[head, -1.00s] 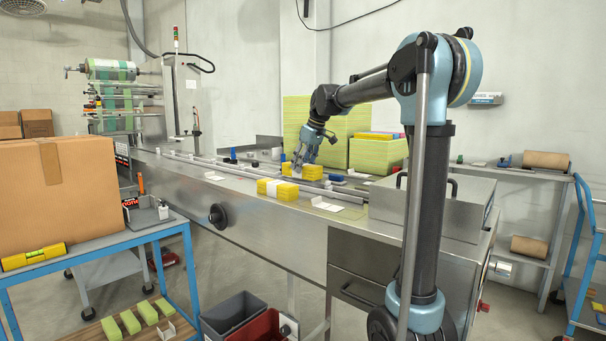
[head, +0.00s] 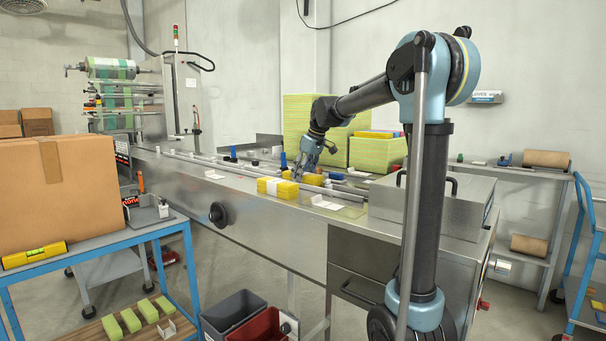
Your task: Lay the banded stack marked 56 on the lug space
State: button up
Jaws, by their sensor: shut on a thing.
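My gripper (head: 304,179) is over the conveyor bed, pointing down, with its fingers shut on a yellow cloth stack (head: 314,180). The fingers and the front rail partly hide this stack. I cannot tell whether it touches the bed. A second yellow stack with a white band (head: 277,188) lies on the near side of the conveyor, left of and nearer than my gripper. No number is readable on either stack, so I cannot tell which one is marked 56. The lug space is not clearly distinguishable on the steel conveyor (head: 235,190).
Rails (head: 225,166) run along the conveyor. A steel housing with a handle (head: 450,205) bounds the conveyor at right. Tall green-yellow stacks (head: 375,152) stand behind. Small blue items sit around the gripper.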

jog(key=o, duration=1.1)
jog(key=shift+c, duration=0.2)
jog(key=shift+r, duration=0.5)
jog(key=v, duration=1.2)
jog(key=shift+r, duration=0.1)
